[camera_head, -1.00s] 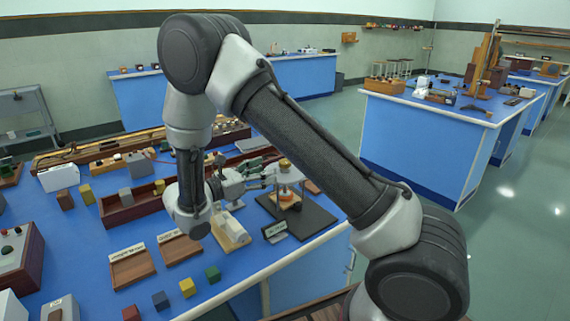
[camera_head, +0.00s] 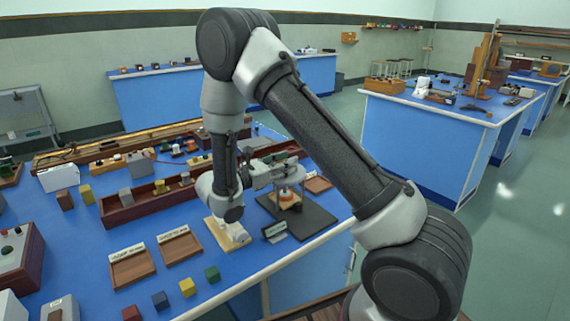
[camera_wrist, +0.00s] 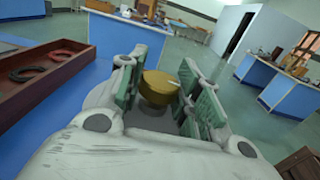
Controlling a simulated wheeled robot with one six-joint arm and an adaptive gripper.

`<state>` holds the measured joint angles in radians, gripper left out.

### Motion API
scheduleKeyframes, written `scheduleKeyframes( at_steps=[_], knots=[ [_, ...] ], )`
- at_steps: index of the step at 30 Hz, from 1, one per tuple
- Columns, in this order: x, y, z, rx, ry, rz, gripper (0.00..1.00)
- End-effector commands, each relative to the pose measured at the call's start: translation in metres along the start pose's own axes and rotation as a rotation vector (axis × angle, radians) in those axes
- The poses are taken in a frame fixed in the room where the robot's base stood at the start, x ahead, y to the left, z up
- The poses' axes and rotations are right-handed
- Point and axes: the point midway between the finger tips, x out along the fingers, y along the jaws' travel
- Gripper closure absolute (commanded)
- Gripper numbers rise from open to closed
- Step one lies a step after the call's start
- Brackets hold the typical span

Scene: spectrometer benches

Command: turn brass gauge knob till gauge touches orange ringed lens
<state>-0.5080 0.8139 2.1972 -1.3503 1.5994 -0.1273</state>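The brass gauge knob (camera_wrist: 158,88) is a short round cylinder, seen in the wrist view between the two green-padded fingers of my gripper (camera_wrist: 162,78). The fingers stand apart on either side of it, and I see no firm grip. In the head view my gripper (camera_head: 279,170) is at the top of the gauge stand and hides the knob there. Below it the orange ringed lens (camera_head: 287,197) sits on the stand's dark base (camera_head: 312,222). The gauge tip is too small and covered to tell its gap to the lens.
A small sign (camera_head: 275,230) stands before the base. A beige-based device (camera_head: 228,236) is close under my wrist. A long reddish tray (camera_head: 150,203), two wooden trays (camera_head: 133,268) and several coloured cubes lie to the left. Another blue bench (camera_head: 425,135) stands beyond the aisle.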

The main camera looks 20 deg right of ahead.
Motion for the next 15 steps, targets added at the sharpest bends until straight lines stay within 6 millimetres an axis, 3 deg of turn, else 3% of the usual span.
scheduleKeyframes(
  at_steps=[2,15],
  knots=[
    [-0.0001,0.0001,0.0000,0.000,0.000,0.000,0.90],
    [-0.0002,-0.0001,0.0002,0.000,-0.001,-0.145,0.90]
  ],
)
